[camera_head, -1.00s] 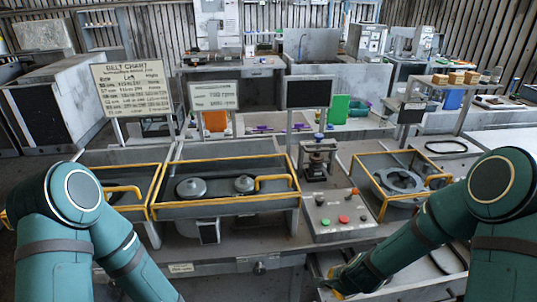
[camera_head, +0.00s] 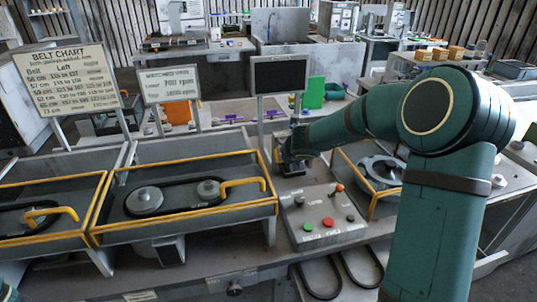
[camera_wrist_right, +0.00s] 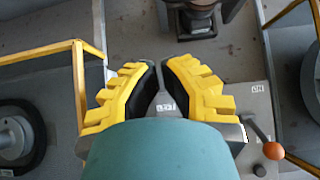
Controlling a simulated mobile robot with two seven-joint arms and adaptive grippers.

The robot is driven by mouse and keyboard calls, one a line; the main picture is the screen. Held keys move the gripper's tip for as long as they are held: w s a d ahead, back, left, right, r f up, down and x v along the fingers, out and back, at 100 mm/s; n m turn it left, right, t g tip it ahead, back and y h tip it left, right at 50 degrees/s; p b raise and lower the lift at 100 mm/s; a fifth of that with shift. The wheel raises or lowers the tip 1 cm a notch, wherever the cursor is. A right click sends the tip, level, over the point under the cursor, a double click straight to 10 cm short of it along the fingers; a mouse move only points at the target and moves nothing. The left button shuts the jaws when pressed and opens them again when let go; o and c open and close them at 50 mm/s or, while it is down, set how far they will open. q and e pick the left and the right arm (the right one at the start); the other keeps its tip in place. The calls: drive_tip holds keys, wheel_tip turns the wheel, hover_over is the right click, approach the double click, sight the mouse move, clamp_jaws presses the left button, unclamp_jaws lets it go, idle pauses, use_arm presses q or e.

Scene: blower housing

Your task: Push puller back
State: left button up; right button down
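I take the puller to be the small dark press-like device behind the control panel. In the head view my right forearm and gripper (camera_head: 297,146) largely cover it. In the right wrist view a dark block with a round part, likely the puller (camera_wrist_right: 197,22), stands ahead of the fingertips with a visible gap. Contact with the puller is not shown. My left gripper is out of view.
The control panel (camera_head: 322,222) has coloured buttons and an orange-knobbed lever (camera_wrist_right: 273,150), close right of the gripper. A yellow-framed housing (camera_head: 172,219) holds two pulleys with a dark belt around them. A blank screen (camera_head: 280,73) stands behind. Loose belts (camera_head: 341,277) lie below the panel.

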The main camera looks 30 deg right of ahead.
use_arm(q)
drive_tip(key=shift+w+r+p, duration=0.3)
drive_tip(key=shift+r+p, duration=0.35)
drive_tip(key=shift+p, duration=0.1)
use_arm(e)
drive_tip(key=w+r+x, duration=0.1)
drive_tip(key=r+x, duration=0.1)
drive_tip(key=x, duration=1)
drive_tip(key=shift+w+d, duration=0.2)
drive_tip(key=shift+w, duration=0.25)
drive_tip(key=shift+f, duration=0.15)
